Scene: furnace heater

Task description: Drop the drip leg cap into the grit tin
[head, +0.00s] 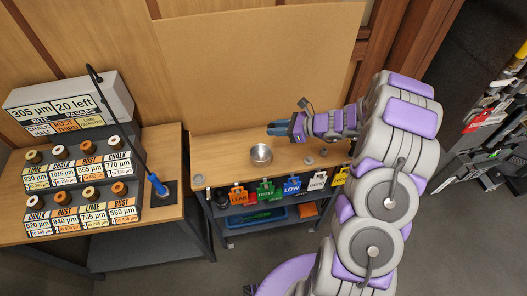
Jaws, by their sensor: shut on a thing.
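The round silver metal tin (261,155) stands open-topped on the wooden workbench, near its front edge. My gripper (276,128) is above the bench, slightly behind and to the right of the tin in the picture. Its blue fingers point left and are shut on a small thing. The held thing is too small and too covered by the fingers to make out, so I cannot tell by sight that it is the drip leg cap. Small grey round pieces (310,160) lie on the bench to the right of the tin.
Coloured tags (292,186) hang along the bench front, above a blue bin (256,217) on a lower shelf. On the left, a table (163,135) bears a rack of labelled spools (85,175) and a blue-handled tool (158,185). A board (260,60) stands behind the bench.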

